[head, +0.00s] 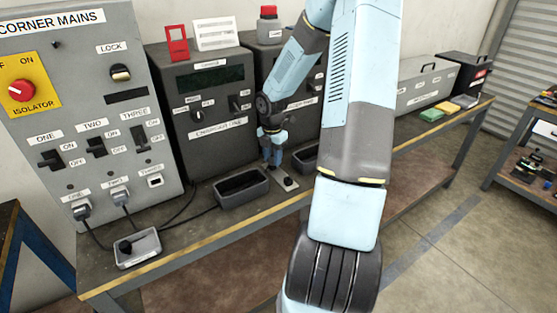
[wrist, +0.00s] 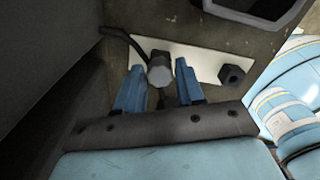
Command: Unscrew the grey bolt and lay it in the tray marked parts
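The grey bolt (wrist: 160,70) stands at the left part of a pale plate (wrist: 200,62) in the wrist view. My gripper (wrist: 160,78) has its two blue fingers apart, one on each side of the bolt, with a narrow gap showing. In the head view my gripper (head: 274,162) points down at the plate (head: 285,180), and the grey bolt is hidden there. A black bolt (wrist: 232,74) is on the plate's right part. No parts marking is readable.
A shallow grey dish (head: 137,248) with a black knob sits at the bench's front left. The isolator panel (head: 90,110) and charger units (head: 208,95) stand close behind. Cables run across the bench at left. A tray rim (wrist: 262,22) shows beyond the plate.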

